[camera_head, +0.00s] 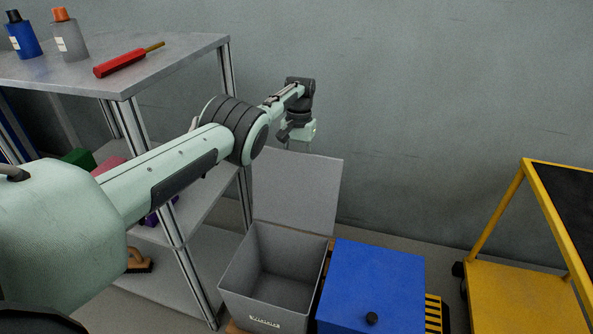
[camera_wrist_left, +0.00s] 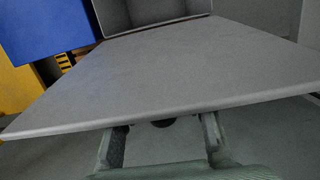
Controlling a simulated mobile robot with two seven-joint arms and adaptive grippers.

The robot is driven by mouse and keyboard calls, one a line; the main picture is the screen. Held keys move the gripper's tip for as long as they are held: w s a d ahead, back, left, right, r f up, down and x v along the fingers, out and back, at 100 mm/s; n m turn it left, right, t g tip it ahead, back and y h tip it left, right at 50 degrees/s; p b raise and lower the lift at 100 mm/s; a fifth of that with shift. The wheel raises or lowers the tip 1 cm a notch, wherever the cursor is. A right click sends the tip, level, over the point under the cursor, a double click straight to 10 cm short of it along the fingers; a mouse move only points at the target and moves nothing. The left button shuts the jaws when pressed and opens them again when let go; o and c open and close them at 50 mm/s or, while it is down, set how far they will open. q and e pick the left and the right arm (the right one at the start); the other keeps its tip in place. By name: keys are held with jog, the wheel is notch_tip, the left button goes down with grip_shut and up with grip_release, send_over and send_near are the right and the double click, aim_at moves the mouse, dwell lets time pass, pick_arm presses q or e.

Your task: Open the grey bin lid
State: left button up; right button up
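A dark round part, perhaps the lid's knob (camera_wrist_left: 163,123), shows between the fingers. My right gripper is not in view.
A blue bin with a shut lid (camera_head: 375,275) stands right of the grey one. A metal shelf (camera_head: 150,75) with bottles (camera_head: 70,40) and a red tool (camera_head: 122,65) is at the left. A yellow cart (camera_head: 525,290) is at the right. The wall is close behind.

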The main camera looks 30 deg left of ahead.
pick_arm(q)
jog(key=r, duration=0.4)
jog(key=w+r, duration=0.1)
jog(key=r, duration=0.6)
jog(key=shift+w+a+r, duration=0.15)
jog(key=shift+r, duration=0.2)
